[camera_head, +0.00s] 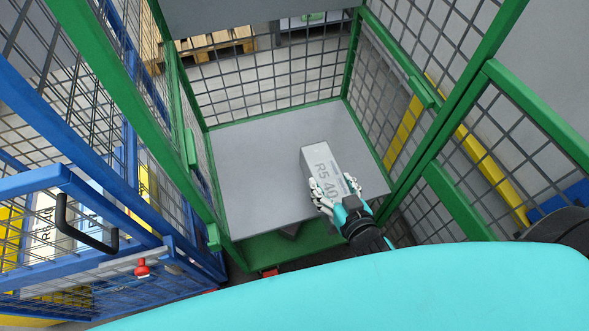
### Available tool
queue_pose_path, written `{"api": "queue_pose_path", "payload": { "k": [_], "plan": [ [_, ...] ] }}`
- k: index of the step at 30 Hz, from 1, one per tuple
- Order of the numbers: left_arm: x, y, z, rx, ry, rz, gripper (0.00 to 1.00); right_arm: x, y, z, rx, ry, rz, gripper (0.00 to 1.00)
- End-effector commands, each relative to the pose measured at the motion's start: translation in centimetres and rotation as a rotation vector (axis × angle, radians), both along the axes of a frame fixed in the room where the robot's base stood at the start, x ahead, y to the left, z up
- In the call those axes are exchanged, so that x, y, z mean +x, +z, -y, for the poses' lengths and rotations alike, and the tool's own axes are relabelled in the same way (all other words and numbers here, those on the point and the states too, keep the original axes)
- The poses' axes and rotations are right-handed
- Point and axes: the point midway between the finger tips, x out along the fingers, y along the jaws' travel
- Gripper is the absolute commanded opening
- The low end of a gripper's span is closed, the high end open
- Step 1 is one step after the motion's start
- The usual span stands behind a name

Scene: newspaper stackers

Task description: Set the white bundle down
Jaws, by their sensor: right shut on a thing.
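The white bundle (322,157), a pale block marked "R5 40", is inside a green mesh cage cart, over the right part of its grey shelf (250,170). My right gripper (335,192) is shut on the near end of the bundle. I cannot tell whether the bundle touches the shelf or hangs just above it. The gripper's fingers cover part of the bundle's near end. My left gripper is not in view.
The cart's green frame (440,125) and mesh stand close on the right and left. A blue cage cart (75,180) with a black handle (84,226) is at left. The shelf's left half is clear. An upper grey panel (240,12) shows at the top.

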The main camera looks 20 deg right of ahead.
Motion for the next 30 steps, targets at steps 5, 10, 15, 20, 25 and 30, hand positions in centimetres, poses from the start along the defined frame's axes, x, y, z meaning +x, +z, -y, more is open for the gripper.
{"api": "queue_pose_path", "payload": {
  "k": [5,10,15,20,25,30],
  "plan": [
    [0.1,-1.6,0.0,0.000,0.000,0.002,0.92,-1.8,-3.0,0.2,-0.009,-0.009,0.007,0.08],
    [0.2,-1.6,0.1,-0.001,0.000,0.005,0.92,-1.1,-3.5,0.0,-0.014,-0.009,0.013,0.08],
    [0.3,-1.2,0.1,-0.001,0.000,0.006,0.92,2.3,-3.7,-0.9,-0.015,-0.008,0.015,0.08],
    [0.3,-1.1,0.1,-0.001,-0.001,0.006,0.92,5.9,-3.9,-1.7,-0.015,-0.008,0.015,0.08],
    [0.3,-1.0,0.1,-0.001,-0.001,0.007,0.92,9.6,-4.4,-2.6,-0.015,-0.009,0.013,0.08],
    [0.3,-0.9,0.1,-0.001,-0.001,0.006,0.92,12.3,-4.7,-3.3,-0.014,-0.008,0.011,0.08]
  ]
}}
